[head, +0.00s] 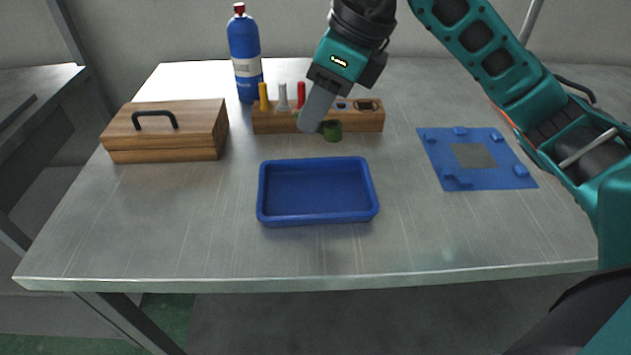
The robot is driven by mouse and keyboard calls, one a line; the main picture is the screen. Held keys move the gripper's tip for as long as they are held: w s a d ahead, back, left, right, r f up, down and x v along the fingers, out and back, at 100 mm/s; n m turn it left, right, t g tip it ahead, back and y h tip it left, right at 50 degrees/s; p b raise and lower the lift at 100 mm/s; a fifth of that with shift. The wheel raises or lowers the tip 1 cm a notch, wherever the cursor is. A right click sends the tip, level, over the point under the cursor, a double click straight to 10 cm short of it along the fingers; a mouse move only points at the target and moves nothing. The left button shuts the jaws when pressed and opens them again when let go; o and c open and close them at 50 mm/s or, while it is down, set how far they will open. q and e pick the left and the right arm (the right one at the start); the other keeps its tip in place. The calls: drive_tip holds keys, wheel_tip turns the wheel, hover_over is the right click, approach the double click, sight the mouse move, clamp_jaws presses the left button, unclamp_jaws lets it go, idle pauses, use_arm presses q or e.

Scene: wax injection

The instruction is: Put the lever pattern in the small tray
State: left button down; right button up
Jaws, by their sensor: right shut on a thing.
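The small tray (318,219) is blue, shallow and empty, in the middle of the table in the head view. My right gripper (318,124) is above and behind the tray, in front of the wooden rack. It is shut on a small dark green piece (332,131), which looks like the lever pattern. The fingers hide part of the piece, so its full shape cannot be told. The piece is apart from the tray, beyond its far rim. My left gripper is not in view.
A wooden rack (362,122) with several coloured tools stands behind the tray. A blue bottle (245,60) is at the back. A wooden box (166,138) with a black handle is at left. A blue fixture plate (513,178) lies at right. The table front (450,240) is clear.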

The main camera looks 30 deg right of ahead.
drive_tip(key=b, duration=0.1)
hover_over(308, 192)
drive_tip(key=s+d, duration=0.1)
wheel_tip(308, 192, down, 8)
drive_tip(key=shift+d+f, duration=0.1)
drive_tip(key=shift+f, duration=0.15)
wheel_tip(308, 192, down, 4)
drive_tip(key=shift+f+b, duration=0.15)
drive_tip(key=shift+b, duration=0.5)
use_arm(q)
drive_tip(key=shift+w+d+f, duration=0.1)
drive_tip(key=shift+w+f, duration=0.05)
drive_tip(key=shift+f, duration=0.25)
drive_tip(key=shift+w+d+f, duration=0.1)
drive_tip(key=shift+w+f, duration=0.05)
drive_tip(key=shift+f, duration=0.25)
use_arm(e)
drive_tip(key=shift+f, duration=0.1)
drive_tip(key=shift+f, duration=0.15)
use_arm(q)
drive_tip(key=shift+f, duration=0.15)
use_arm(e)
drive_tip(key=o, duration=1)
drive_tip(key=shift+o, duration=0.2)
